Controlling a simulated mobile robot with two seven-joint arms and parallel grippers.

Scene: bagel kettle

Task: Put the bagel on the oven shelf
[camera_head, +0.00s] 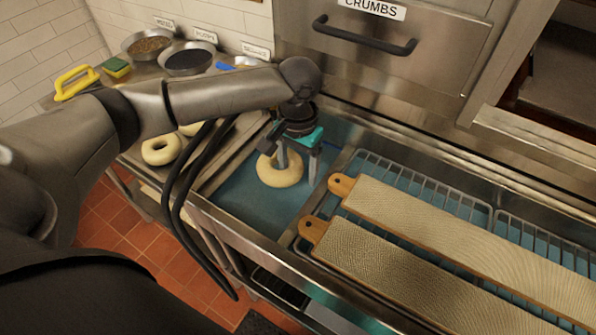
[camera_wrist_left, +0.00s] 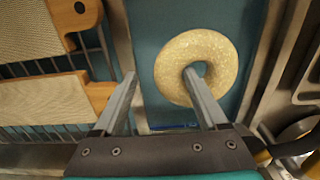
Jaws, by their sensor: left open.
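A pale, seeded bagel (camera_head: 280,172) lies on the blue surface of the steel counter, under my left gripper. My left gripper (camera_head: 297,172) is open and points down at it. In the left wrist view the bagel (camera_wrist_left: 172,68) lies flat on the blue surface. One finger of the left gripper (camera_wrist_left: 160,76) shows over the bagel's hole and the other is outside its rim, on the side of the boards. I cannot tell whether the fingers touch the bagel. My right gripper is not in view. No oven shelf can be made out with certainty.
Two cloth-covered wooden boards (camera_head: 420,270) lie on a wire rack (camera_head: 385,171) to the right. Another bagel (camera_head: 161,150) lies on the left counter. Bowls (camera_head: 187,60) stand behind it. A steel drawer labelled CRUMBS (camera_head: 440,55) is at the back.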

